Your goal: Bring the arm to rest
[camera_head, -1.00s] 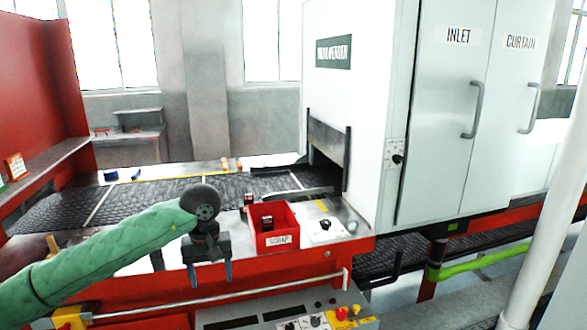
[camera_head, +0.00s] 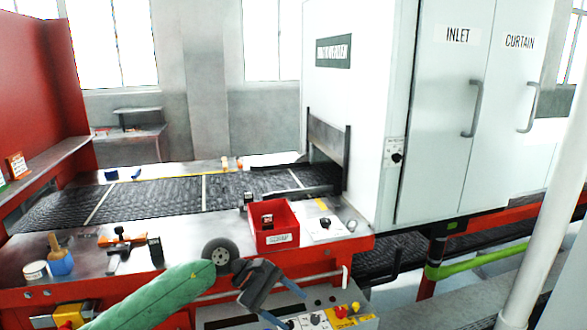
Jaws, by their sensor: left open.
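My left gripper (camera_head: 279,316) hangs low in front of the red bench edge, over the control panel. Its arm, in a green sleeve, comes in from the bottom left. The jaws are open and I see nothing between them. The gripper is below and in front of the red scrap bin (camera_head: 272,249), apart from it. My right gripper is not in view.
The red bin holds a small dark and red item. A dark mesh belt (camera_head: 150,200) runs into the white machine's opening. A brush in a blue pot (camera_head: 61,262), a white roll (camera_head: 36,270) and an orange-handled tool (camera_head: 121,240) lie on the bench. A control panel (camera_head: 322,318) with knobs sits below.

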